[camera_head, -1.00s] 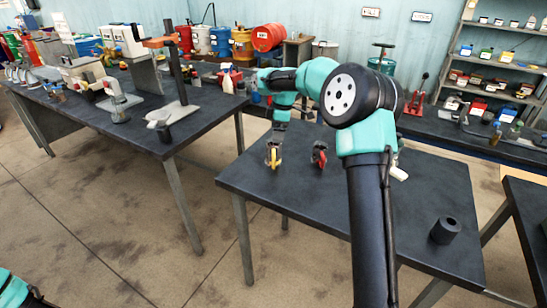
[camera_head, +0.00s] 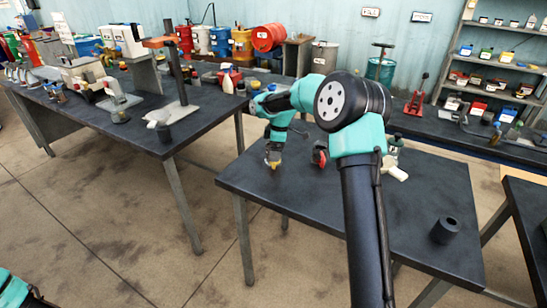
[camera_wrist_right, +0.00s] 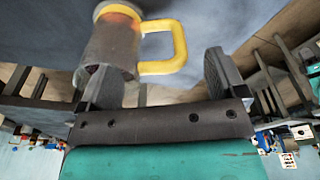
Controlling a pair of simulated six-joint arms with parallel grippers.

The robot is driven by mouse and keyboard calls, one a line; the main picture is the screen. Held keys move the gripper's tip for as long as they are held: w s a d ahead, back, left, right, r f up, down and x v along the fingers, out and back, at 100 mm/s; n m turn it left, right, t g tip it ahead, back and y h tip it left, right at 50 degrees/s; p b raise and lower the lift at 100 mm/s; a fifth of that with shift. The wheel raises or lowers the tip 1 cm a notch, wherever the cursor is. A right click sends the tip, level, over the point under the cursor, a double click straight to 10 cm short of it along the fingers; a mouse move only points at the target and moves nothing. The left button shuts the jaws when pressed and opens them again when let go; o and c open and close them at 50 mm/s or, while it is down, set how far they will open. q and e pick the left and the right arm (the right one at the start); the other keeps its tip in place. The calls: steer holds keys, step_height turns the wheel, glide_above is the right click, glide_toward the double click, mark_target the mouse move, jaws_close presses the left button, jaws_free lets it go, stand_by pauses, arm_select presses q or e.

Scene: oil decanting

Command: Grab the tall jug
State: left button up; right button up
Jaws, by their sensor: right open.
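A grey metal jug with a yellow handle and yellow rim (camera_wrist_right: 108,48) shows at the upper left of the right wrist view. In the head view its yellow part (camera_head: 273,157) shows near the back left of the front table, mostly hidden by my right gripper (camera_head: 274,146). My right gripper is open in the wrist view (camera_wrist_right: 160,78). The jug's body overlaps the left finger in the picture, and the handle lies toward the gap between the fingers. I cannot tell whether they touch. My left gripper is not in view; only part of my left arm shows at bottom left.
A red-handled item (camera_head: 319,156) stands close to the right of my right gripper. A white and green item (camera_head: 394,168) sits behind my right arm. A dark hollow cylinder (camera_head: 445,230) stands at the table's right. The table's (camera_head: 300,205) front left is clear.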

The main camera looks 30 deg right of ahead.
steer(key=shift+a+f, duration=0.2)
steer(key=shift+f, duration=1.35)
steer(key=c, duration=1.1)
steer(key=shift+c, duration=0.2)
steer(key=shift+r, duration=0.2)
steer(key=shift+r, duration=1.7)
steer(key=shift+s+a+r, duration=0.2)
steer(key=shift+s+a, duration=1.2)
steer(key=shift+s, duration=0.85)
steer(key=shift+s+a+r, duration=0.25)
steer(key=shift+s+a, duration=1.1)
steer(key=shift+s, duration=0.9)
steer(key=shift+s+a+r, duration=0.2)
steer(key=shift+s+a, duration=1.2)
steer(key=shift+s, duration=0.85)
steer(key=shift+c, duration=0.2)
